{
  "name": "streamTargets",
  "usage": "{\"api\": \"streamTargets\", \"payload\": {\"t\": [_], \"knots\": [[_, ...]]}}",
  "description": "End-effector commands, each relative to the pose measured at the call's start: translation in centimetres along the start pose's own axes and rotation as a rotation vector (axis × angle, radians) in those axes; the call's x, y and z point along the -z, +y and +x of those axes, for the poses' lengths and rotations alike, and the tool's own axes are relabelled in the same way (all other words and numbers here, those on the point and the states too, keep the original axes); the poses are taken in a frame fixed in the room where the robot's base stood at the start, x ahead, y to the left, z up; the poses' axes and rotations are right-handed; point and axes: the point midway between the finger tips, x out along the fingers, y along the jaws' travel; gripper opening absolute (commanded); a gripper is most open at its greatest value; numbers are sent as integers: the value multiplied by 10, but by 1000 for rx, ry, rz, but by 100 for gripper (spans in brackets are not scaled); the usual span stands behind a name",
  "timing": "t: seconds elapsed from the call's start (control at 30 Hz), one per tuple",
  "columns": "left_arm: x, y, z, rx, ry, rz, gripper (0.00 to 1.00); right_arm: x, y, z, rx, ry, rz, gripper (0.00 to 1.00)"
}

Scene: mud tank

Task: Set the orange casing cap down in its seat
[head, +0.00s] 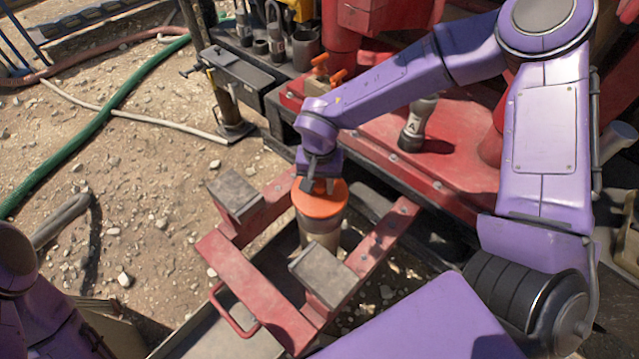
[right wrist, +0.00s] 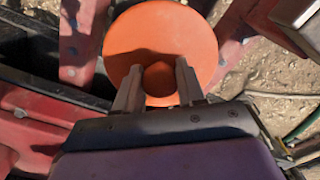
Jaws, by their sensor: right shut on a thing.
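The orange casing cap (head: 328,197) is a round disc with a small knob, which shows between my fingers in the right wrist view (right wrist: 160,35). My right gripper (head: 319,186) comes down on it from above and is shut on the knob; its fingertips also show in the right wrist view (right wrist: 158,80). Directly below the cap in the head view is a tan cylindrical casing (head: 320,236) between red beams. I cannot tell whether the cap touches the casing top, as the cap hides it. My left gripper is out of view.
A red frame (head: 240,280) with two grey pads (head: 233,191) (head: 325,273) surrounds the casing. A grey flask-like object (head: 418,122) stands on the red deck (head: 440,170). Hoses, including a green one (head: 110,112), lie on stony ground at left.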

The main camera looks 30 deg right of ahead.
Motion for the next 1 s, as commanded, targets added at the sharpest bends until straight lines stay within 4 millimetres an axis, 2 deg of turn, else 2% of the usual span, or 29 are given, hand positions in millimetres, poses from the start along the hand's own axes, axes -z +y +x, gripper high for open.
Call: {"api": "streamTargets", "payload": {"t": [0.23, 1.0], "knots": [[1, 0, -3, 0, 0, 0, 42, 0, 0, 10, -1, 0, 0, 4], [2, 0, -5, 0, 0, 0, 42, 0, 0, 20, 0, 0, 0, 4]]}}
